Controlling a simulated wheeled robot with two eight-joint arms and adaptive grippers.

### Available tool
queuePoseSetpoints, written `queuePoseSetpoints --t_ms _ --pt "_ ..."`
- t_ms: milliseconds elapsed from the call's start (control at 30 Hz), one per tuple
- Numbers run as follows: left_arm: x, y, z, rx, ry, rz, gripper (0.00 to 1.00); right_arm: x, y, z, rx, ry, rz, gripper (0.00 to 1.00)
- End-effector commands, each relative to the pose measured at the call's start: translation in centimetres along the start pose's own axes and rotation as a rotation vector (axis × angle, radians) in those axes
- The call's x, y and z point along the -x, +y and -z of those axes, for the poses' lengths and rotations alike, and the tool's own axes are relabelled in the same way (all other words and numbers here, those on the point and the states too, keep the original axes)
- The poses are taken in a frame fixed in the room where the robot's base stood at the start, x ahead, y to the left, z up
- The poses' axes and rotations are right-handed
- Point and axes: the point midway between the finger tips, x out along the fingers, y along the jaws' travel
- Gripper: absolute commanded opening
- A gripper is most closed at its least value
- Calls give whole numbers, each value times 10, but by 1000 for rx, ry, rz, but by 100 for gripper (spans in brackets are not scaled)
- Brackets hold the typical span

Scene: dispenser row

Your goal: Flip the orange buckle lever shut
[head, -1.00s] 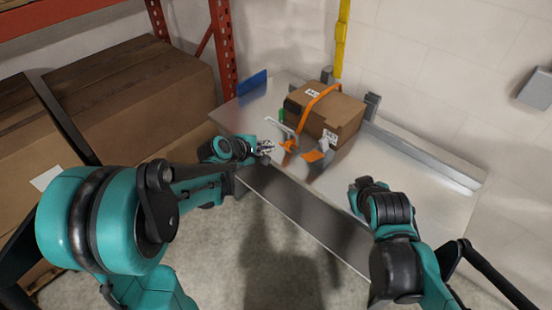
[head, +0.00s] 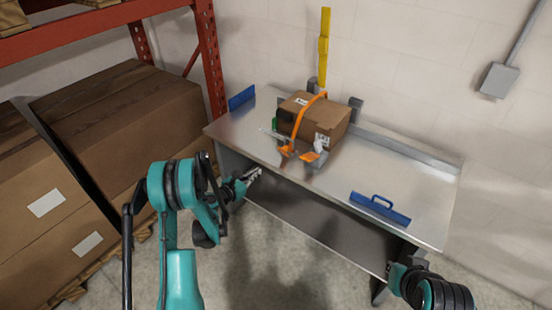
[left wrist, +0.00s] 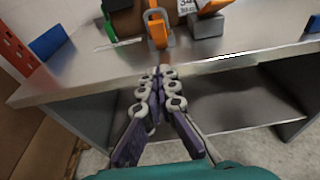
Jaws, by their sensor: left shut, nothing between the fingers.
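A brown box (head: 312,118) sits on the metal table (head: 375,180) with an orange strap (head: 299,122) over it. At its front are orange and grey buckle parts. An orange lever flap (head: 310,156) shows there; in the left wrist view an orange flap (left wrist: 214,6) sits tilted above a grey block (left wrist: 207,25). Beside it is an orange piece in a grey loop (left wrist: 157,30). My left gripper (head: 257,171) is shut and empty, in front of the table's front edge and apart from the buckle. My right arm is at the lower right; its fingers are not visible.
A blue handled piece (head: 380,208) lies near the table's front right. A blue plate (head: 241,97) stands at the left end. A yellow post (head: 324,50) rises behind the box. Large cartons (head: 120,110) fill the rack at left. The table's right half is mostly clear.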

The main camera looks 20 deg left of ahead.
Motion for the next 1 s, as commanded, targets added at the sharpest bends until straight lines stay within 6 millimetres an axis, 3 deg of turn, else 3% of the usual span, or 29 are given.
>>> queuePoseSetpoints --t_ms 267,433,867,1000 --pt "0 0 0 -2 1 0 0 0 0 0 1 0 0 0" --pt "-12 -1 1 -3 2 3 0 -2 0 -1 1 1 0 0" --pt "-99 -1 2 -4 2 3 0 -15 0 -10 2 1 0 0" --pt "-115 -1 -14 -4 1 2 0 -17 0 -12 2 1 0 0"
